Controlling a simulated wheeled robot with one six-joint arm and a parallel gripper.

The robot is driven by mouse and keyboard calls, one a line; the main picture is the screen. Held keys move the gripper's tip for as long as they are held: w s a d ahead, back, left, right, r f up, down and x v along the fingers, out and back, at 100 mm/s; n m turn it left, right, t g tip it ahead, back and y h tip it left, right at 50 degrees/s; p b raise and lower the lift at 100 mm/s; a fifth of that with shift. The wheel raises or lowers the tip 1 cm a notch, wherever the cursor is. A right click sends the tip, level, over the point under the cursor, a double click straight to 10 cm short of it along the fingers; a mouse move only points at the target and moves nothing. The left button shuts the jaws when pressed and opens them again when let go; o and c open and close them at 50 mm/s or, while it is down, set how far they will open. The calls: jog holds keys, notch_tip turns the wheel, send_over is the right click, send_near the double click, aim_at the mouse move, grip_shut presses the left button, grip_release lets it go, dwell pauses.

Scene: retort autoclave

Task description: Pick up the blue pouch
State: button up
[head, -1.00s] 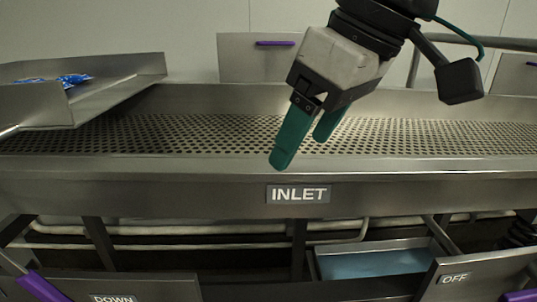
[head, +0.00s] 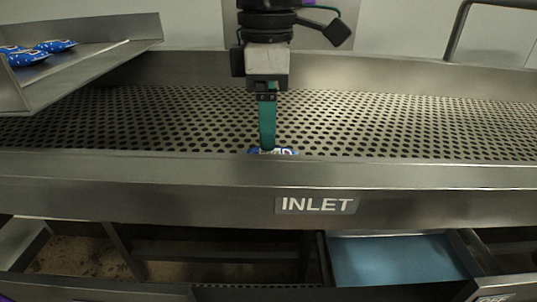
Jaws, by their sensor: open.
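A blue pouch (head: 287,152) with some white on it lies on the perforated bed of the metal trough, mostly hidden behind the front rim. My gripper (head: 268,148) points straight down right over it, its green fingers lined up one behind the other in the head view. The fingertips reach down to the pouch, which shows on both sides of them. The jaws are open; I cannot tell whether a finger touches the pouch. More blue pouches (head: 55,46) lie in the raised metal chute at the upper left.
The trough's front rim (head: 400,174), with an INLET label (head: 316,205), stands between the camera and the pouch. The perforated bed (head: 430,125) is clear to the right. An open drawer with a blue bottom (head: 395,262) is below.

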aim_at(255, 150)
jog(key=f, duration=0.5)
jog(key=shift+d+f, duration=0.2)
jog(key=shift+d, duration=0.1)
jog(key=shift+c, duration=0.3)
jog(key=c, duration=1)
